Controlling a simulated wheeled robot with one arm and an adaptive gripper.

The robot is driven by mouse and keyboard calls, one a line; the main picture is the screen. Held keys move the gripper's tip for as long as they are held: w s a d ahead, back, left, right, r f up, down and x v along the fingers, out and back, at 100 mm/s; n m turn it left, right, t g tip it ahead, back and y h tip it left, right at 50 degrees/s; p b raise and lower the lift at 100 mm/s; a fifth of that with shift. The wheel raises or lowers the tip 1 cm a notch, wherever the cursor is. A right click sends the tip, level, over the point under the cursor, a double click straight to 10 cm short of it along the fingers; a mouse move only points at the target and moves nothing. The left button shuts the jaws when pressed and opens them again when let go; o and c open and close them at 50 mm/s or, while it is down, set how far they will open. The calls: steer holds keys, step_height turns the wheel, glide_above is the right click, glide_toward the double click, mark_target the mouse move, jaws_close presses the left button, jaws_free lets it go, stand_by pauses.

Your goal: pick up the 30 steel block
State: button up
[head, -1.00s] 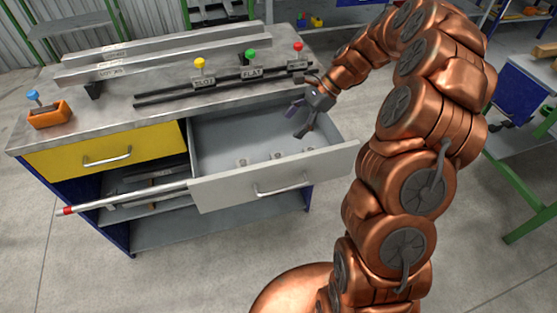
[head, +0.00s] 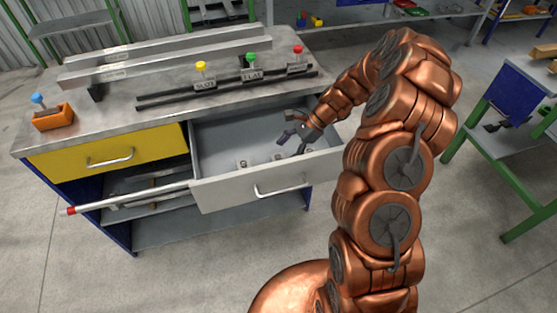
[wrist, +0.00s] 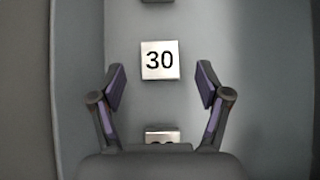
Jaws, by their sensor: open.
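The 30 steel block (wrist: 160,60) shows in the wrist view as a small bright square with a black "30" on top. It lies on the grey floor of the open drawer (head: 255,187). My gripper (wrist: 160,88) is open, with one finger on each side of the picture just nearer than the block; nothing is between the pads. In the head view my gripper (head: 289,143) is low inside the drawer, toward its right part. Two small blocks show at the drawer's front, one of them (head: 242,163) left of my gripper; their numbers are too small to read there.
Another steel block (wrist: 162,134) lies close to my palm, and a further one (wrist: 157,1) is cut off at the top. The drawer walls stand close around. On the worktop (head: 125,122) are black rails with coloured knobs and an orange holder (head: 53,116).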

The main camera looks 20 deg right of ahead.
mark_target(279, 158)
steer(key=x, duration=0.4)
steer(key=shift+f+p, duration=0.1)
steer(key=shift+p, duration=0.3)
steer(key=shift+c, duration=0.3)
jaws_close()
